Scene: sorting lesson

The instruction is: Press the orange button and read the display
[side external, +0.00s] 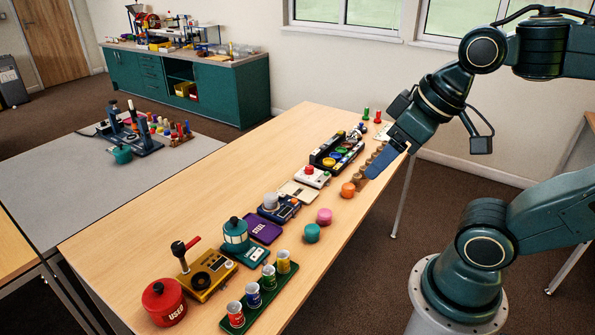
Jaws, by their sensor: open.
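An orange round piece (348,190), squat like a knob or button, sits on the wooden table near its right edge. My gripper (387,158) is open, to the upper right of the orange piece and apart from it in the picture; its fingers are small and partly overlap the brown items behind. A white device with a red top (311,174) stands left of the orange piece. No readable display shows; a yellow-brown device with a round dial (207,274) and red-handled lever stands at the near end.
A pink piece (324,216) and a teal piece (312,233) lie nearby. A black tray with coloured round parts (337,150), a purple STEEL plate (263,229), a red USED pot (164,301) and a green rack of cups (237,320) crowd the table (160,215). Its left strip is clear.

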